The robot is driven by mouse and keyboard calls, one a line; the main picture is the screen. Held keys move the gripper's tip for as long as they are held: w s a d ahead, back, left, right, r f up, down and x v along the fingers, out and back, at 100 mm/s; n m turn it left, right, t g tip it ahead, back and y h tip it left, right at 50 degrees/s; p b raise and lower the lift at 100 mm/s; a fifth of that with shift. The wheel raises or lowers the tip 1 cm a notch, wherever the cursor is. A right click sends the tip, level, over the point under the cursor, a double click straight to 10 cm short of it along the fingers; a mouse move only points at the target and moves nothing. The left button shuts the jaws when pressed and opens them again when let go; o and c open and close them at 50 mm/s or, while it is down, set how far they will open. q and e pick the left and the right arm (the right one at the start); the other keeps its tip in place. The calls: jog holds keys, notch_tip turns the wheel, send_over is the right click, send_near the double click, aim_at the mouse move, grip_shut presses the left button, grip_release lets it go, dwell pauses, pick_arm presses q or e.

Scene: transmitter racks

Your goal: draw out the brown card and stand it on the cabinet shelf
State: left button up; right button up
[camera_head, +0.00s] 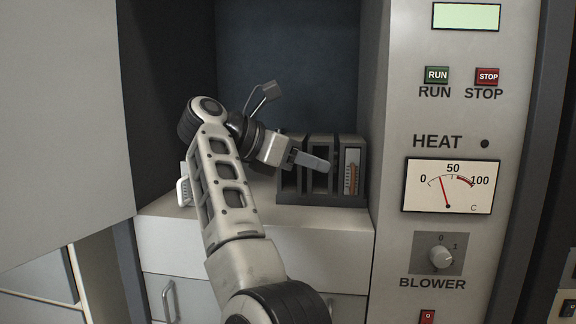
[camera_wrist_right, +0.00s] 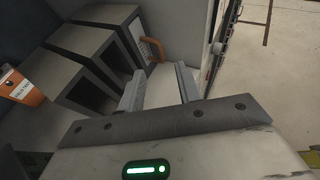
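A dark rack (camera_head: 320,199) with upright slots stands on the cabinet shelf (camera_head: 250,210). The other slots in view look empty. My right gripper (camera_head: 322,162) is in front of the rack, left of the card. In the right wrist view its fingers (camera_wrist_right: 160,88) are apart with nothing between them. My left gripper is not in view.
A white piece with a handle (camera_head: 183,190) stands at the shelf's left. An orange labelled object (camera_wrist_right: 22,88) is at the left of the wrist view. A control panel (camera_head: 450,130) borders the bay on the right. A large pale panel (camera_head: 60,120) is at left.

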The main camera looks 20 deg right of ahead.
aim_at(352, 166)
jog(key=x, duration=0.9)
jog(key=shift+d, duration=0.25)
grip_shut()
